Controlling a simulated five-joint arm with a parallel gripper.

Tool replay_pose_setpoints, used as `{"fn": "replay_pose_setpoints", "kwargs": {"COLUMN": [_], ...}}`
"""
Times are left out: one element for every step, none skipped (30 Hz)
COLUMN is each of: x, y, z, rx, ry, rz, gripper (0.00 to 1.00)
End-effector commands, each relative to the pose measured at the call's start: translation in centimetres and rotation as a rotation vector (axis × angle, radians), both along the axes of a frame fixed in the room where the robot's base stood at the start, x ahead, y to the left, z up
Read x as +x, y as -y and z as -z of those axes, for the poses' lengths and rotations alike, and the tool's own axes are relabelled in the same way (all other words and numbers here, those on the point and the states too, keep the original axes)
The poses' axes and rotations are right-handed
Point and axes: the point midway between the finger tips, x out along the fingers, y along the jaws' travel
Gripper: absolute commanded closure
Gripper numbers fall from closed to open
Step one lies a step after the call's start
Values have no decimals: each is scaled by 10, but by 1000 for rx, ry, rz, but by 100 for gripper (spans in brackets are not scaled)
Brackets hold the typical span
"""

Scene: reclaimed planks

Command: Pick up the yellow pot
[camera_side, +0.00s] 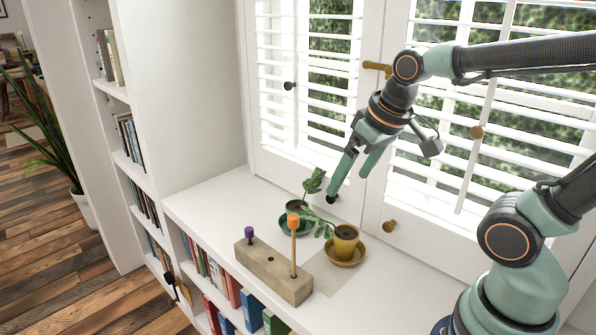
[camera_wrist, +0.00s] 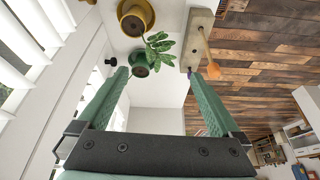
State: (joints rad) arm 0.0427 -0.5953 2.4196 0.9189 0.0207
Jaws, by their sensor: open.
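The yellow pot (camera_side: 346,240) stands upright on a yellow saucer (camera_side: 352,262) on the white shelf top. It shows at the top edge of the wrist view (camera_wrist: 133,22), partly cut off. Green leaves (camera_side: 318,224) hang at its left side. My gripper (camera_side: 348,187) is open and empty, above the pots and apart from them, near the window. In the wrist view its two fingers (camera_wrist: 158,76) point towards the green pot (camera_wrist: 140,68), with the yellow pot beyond.
The green pot (camera_side: 292,206) with a leafy plant stands on a green saucer just left of the yellow pot. A wooden block (camera_side: 272,270) with a purple peg and an orange-topped stick (camera_side: 294,240) lies in front. Window shutters (camera_side: 305,80) are close behind. The left shelf top is clear.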

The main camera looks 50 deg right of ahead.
Motion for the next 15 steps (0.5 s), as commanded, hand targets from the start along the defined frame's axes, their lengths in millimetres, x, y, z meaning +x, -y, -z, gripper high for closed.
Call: {"fn": "replay_pose_setpoints", "kwargs": {"x": [-4, -6, -7, -9, -10, -11, -11, -12, -12, -12, -12, -12, -12, -12, -12], "y": [-4, -6, -8, -10, -11, -12, -12, -13, -13, -13, -13, -13, -13, -13, -13], "z": [-4, -5, -7, -7, -8, -9, -9, -9, -9, -9, -9, -9, -9, -9, -9], "rx": [-4, -5, -7, -8, -9, -10, -10, -11, -11, -11, -11, -11, -11, -11, -11], "ry": [32, 46, 61, 70, 78, 85, 90, 92, 94, 94, 94, 94, 94, 93, 93], "rz": [-20, -28, -40, -46, -50, -56, -58, -61, -62, -63, -63, -63, -63, -63, -62], "gripper": [0, 0, 0, 0, 0, 0, 0, 0, 0, 0, 0, 0, 0, 0, 0]}}
